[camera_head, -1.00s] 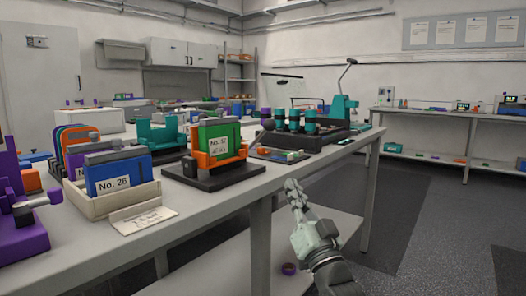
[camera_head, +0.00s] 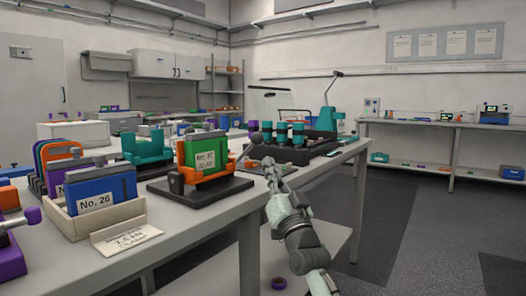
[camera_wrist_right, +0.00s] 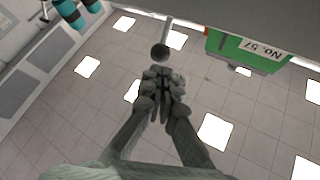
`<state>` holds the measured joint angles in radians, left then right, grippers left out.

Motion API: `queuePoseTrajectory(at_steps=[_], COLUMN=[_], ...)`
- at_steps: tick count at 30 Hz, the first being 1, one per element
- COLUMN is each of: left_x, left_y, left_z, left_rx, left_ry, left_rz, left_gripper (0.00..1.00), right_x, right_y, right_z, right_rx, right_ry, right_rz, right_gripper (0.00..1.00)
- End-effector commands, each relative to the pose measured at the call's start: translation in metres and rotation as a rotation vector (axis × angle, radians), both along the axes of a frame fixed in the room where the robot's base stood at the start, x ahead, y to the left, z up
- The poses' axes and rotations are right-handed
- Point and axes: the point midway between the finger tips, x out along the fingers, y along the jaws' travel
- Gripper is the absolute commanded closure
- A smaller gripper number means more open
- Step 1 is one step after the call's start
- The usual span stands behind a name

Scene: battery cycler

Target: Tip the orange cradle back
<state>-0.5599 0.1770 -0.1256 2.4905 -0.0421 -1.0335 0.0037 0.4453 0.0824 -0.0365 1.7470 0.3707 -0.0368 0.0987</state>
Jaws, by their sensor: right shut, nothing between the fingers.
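The orange cradle (camera_head: 205,179) stands upright on a black base (camera_head: 182,191) near the table's front edge. It holds a green block (camera_head: 193,158) with a white label; the block also shows in the right wrist view (camera_wrist_right: 237,57), labelled No. 57. A thin rod with a dark round knob (camera_head: 257,138) rises to the right of the cradle; the knob (camera_wrist_right: 160,52) lies just beyond my fingertips in the wrist view. My right gripper (camera_head: 270,166) is shut and empty, right of the cradle and apart from it. Whether it touches the knob is unclear. My left gripper is out of view.
A beige tray (camera_head: 92,222) with a blue block No. 26 and a paper card (camera_head: 126,237) stand left of the cradle. A teal holder (camera_head: 145,147) is behind. A black rack with teal cylinders (camera_head: 285,151) stands behind my right gripper. Open floor lies right of the table.

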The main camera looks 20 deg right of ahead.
Motion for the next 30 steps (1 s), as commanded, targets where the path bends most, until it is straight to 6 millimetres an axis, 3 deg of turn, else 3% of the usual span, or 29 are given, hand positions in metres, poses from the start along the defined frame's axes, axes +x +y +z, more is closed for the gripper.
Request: queuePoseTrajectory(at_steps=[3, 10, 30], left_x=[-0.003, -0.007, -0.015], left_y=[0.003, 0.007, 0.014], left_z=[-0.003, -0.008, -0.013], left_rx=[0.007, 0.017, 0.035], left_ry=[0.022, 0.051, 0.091], left_rz=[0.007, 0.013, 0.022], left_gripper=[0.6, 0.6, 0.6], right_x=[0.02, 0.044, 0.05], right_y=[0.002, 0.004, 0.004], right_z=[0.015, 0.029, 0.033], right_rx=[0.0, -0.001, -0.005], right_ry=[-0.001, 0.001, 0.006], right_rz=[0.0, 0.001, 0.0], right_gripper=[1.0, 1.0, 1.0])
